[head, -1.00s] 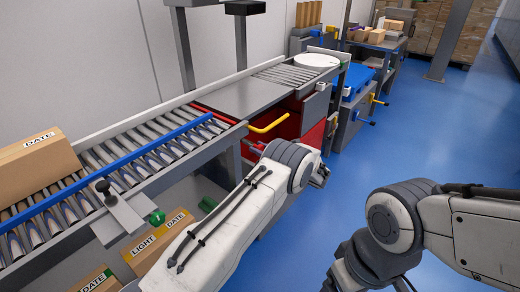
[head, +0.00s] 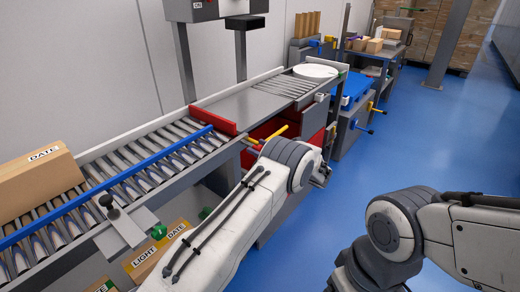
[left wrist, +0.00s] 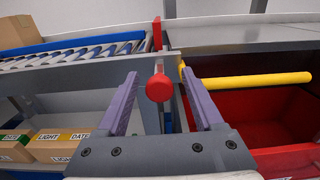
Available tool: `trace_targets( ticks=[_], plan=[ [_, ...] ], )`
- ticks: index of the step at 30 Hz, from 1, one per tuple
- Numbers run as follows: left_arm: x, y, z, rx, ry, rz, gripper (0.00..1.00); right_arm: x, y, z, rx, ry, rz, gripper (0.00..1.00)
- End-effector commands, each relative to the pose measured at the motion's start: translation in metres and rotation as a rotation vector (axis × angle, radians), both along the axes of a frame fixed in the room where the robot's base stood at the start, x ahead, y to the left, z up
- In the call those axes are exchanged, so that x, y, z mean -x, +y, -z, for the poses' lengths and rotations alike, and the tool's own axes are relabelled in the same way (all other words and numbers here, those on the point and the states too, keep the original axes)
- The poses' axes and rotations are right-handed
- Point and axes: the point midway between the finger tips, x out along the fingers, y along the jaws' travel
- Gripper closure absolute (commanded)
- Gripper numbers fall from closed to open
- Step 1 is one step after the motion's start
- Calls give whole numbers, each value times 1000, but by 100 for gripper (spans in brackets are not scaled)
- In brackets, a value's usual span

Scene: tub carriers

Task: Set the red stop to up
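The red stop (head: 213,120) stands as a raised red plate across the end of the roller conveyor in the head view. Its edge shows in the left wrist view (left wrist: 157,33). A round red knob (left wrist: 158,87) sits below it on the conveyor's side. My left gripper (left wrist: 158,74) is open, its purple fingers on either side of the knob, with visible gaps. In the head view my left arm mostly hides this gripper. My right arm shows at the lower right, but its gripper is not in view.
A yellow bar (left wrist: 245,80) runs just right of the left gripper, above a red bin (left wrist: 285,122). A DATE box (head: 38,178) sits on the rollers behind a blue rail (head: 110,188). Labelled boxes (left wrist: 60,146) lie below. The blue floor at right is clear.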

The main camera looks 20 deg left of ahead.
Motion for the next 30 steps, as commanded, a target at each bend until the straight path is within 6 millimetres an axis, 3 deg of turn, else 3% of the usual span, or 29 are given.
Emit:
trace_targets(
  ticks=[7,21,30],
  plan=[
    [3,-9,1,0,2,1,31,0,0,0,0,0,0,22],
    [31,-88,1,0,-1,2,31,0,0,3,0,0,0,22],
    [36,-99,1,0,1,0,31,0,0,3,0,0,0,22]
  ],
)
